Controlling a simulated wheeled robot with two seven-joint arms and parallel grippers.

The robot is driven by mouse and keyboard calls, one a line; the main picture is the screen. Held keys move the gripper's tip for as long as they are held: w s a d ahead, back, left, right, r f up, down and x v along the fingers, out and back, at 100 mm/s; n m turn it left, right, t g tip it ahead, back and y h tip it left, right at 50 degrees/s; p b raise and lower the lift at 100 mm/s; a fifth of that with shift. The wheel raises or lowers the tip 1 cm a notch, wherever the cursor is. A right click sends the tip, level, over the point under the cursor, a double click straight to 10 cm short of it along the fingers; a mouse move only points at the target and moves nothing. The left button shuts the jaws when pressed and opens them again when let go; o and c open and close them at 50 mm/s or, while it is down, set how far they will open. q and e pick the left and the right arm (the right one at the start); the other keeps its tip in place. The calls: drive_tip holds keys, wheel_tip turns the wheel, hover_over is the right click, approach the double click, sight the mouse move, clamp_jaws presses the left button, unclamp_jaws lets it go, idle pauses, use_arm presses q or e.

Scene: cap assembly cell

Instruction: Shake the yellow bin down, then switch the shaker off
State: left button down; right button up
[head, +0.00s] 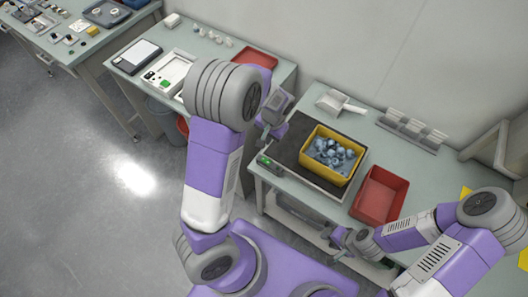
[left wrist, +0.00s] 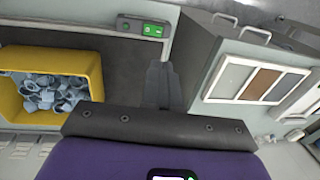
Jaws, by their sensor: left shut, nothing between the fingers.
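The yellow bin (head: 312,168) holds a heap of grey-blue parts and stands on the dark shaker plate (head: 288,150). In the left wrist view the yellow bin (left wrist: 95,77) is at the left edge, partly cut off. The shaker's control box (head: 264,161) is at the plate's front left corner. In the left wrist view the control box (left wrist: 142,27) shows green switch areas. My left gripper (head: 263,136) is shut and empty, left of the bin and near the control box. Its closed fingers (left wrist: 162,68) point towards the box, apart from the bin. My right gripper (head: 337,244) is low, at the bench's front; its jaws are too small to judge.
A red tray (head: 378,196) lies right of the shaker. A white scoop (head: 337,103) and a grey rack (head: 410,131) stand behind it. Another bench at left holds a white tray (head: 172,70) and a red bin (head: 255,57). The floor at left is clear.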

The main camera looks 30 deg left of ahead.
sight(263, 159)
use_arm(q)
drive_tip(key=shift+f, duration=0.2)
use_arm(e)
drive_tip(key=shift+f, duration=0.1)
use_arm(q)
drive_tip(key=f, duration=0.4)
drive_tip(key=a+f+b, duration=0.1)
drive_tip(key=f, duration=0.8)
drive_tip(key=shift+a+f+b, duration=0.3)
drive_tip(key=shift+f+b, duration=0.05)
drive_tip(key=shift+f, duration=0.05)
use_arm(e)
drive_tip(key=shift+f, duration=0.75)
